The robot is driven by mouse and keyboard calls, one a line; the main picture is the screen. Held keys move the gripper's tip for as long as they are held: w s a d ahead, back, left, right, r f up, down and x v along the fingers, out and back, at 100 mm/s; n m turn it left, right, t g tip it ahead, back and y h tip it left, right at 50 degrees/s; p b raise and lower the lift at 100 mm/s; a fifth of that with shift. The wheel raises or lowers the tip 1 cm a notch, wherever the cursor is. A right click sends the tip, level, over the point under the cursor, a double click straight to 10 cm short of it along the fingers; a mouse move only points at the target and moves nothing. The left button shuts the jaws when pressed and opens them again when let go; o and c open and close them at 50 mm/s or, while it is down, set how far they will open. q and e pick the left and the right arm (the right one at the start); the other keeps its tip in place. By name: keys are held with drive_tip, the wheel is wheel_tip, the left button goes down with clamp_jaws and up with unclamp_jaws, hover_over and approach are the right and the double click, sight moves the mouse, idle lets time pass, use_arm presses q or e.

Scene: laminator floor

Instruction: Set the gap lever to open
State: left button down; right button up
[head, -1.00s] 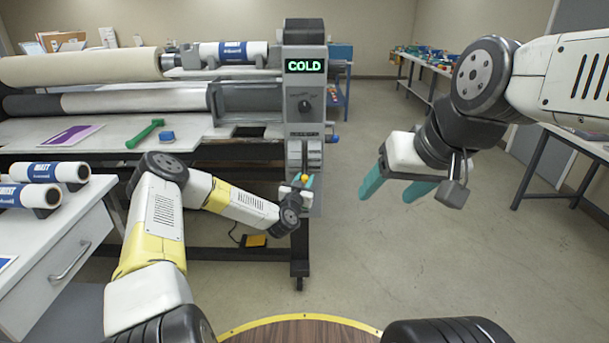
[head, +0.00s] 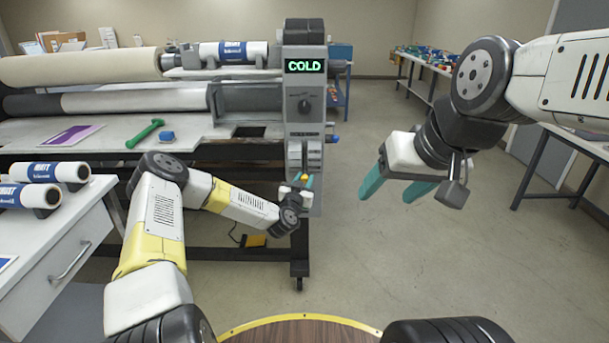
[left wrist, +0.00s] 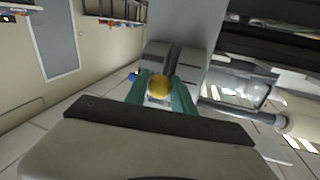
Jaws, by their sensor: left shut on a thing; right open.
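The gap lever shows as a yellow knob (head: 304,177) at the lower front of the laminator's grey control column (head: 304,130). My left gripper (head: 303,182) is shut on this knob, with its teal fingers on either side. In the left wrist view the yellow knob (left wrist: 159,87) sits between the teal fingers (left wrist: 160,98), in front of the slotted grey lever plate. The lever's shaft and any position labels are mostly hidden or too small to read. My right gripper (head: 396,190) is open and empty, in the air to the right of the column.
The column's display (head: 304,65) reads COLD, above a dark dial (head: 305,105). A green tool (head: 145,134) and a small blue block (head: 167,136) lie on the laminator bed. A white drawer cabinet (head: 60,240) stands at the left. The floor to the right is clear.

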use_arm(q)
drive_tip(key=shift+r, duration=0.15)
drive_tip(key=shift+s+r+g, duration=0.1)
drive_tip(key=shift+r+g, duration=0.4)
drive_tip(key=shift+r, duration=0.2)
drive_tip(key=r+g, duration=0.2)
drive_tip(key=w+r+n+g, duration=0.1)
drive_tip(key=r+g, duration=0.1)
drive_tip(key=r, duration=0.1)
drive_tip(key=r+g+y, duration=0.1)
drive_tip(key=r, duration=0.1)
drive_tip(key=shift+w+d+r+g, duration=0.15)
drive_tip(key=shift+w+g, duration=0.05)
drive_tip(key=shift+g, duration=0.2)
drive_tip(key=shift+w+r, duration=0.1)
drive_tip(key=shift+r, duration=0.05)
drive_tip(key=shift+w+r, duration=0.85)
drive_tip(key=shift+r, duration=0.3)
drive_tip(key=shift+a, duration=0.2)
drive_tip(key=c, duration=1.1)
unclamp_jaws()
drive_tip(key=shift+o, duration=0.2)
drive_tip(key=shift+f, duration=0.1)
